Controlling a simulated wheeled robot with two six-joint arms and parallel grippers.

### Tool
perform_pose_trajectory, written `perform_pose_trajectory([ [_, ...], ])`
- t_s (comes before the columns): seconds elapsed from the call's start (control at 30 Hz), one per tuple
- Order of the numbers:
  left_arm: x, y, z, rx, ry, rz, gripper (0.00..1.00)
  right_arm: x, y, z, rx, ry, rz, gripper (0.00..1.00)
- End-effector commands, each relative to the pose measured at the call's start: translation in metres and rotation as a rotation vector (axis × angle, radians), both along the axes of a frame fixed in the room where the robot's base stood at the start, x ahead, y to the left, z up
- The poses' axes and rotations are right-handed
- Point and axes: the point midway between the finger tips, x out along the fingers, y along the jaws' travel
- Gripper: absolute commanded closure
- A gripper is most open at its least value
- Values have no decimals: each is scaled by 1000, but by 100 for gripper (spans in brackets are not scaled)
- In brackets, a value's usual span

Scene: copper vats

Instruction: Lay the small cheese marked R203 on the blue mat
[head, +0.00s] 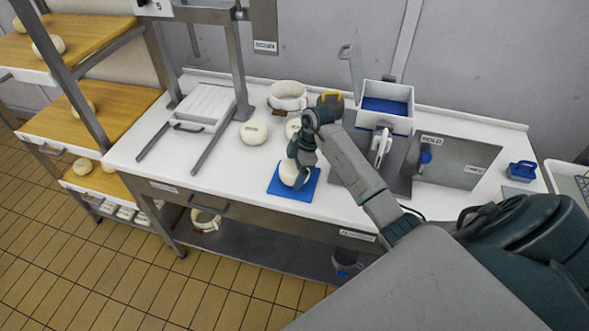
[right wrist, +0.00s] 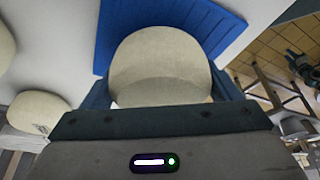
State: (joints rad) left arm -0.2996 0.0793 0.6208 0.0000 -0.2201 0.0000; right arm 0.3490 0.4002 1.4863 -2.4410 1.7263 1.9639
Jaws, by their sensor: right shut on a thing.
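The blue mat (head: 308,191) lies on the white table near its front edge; it also shows in the right wrist view (right wrist: 215,28). A small pale round cheese (head: 288,172) is at the mat, between the fingers of my right gripper (head: 298,165). In the right wrist view the cheese (right wrist: 160,62) fills the space between the fingers, with the mat behind it. I cannot tell whether it touches the mat, and no marking on it is readable. My left gripper is not in view.
Two more pale cheeses stand behind the mat, one at left (head: 254,132) and one nearer my arm (head: 293,127). A white pot (head: 287,94) is at the back. Shelves with cheeses are far left.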

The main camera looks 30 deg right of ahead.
Motion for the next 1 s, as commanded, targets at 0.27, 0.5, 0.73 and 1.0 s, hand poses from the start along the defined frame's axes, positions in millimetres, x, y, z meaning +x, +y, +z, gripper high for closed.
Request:
perform_pose_trajectory([
  [0.27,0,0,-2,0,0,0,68,0,0,-4,1,-1,0,52],
  [0.5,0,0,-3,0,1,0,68,0,0,-7,0,-1,0,52],
  [0.73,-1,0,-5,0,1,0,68,0,0,-10,0,-1,1,52],
  [1.0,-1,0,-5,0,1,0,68,0,0,-11,0,-1,1,52],
])
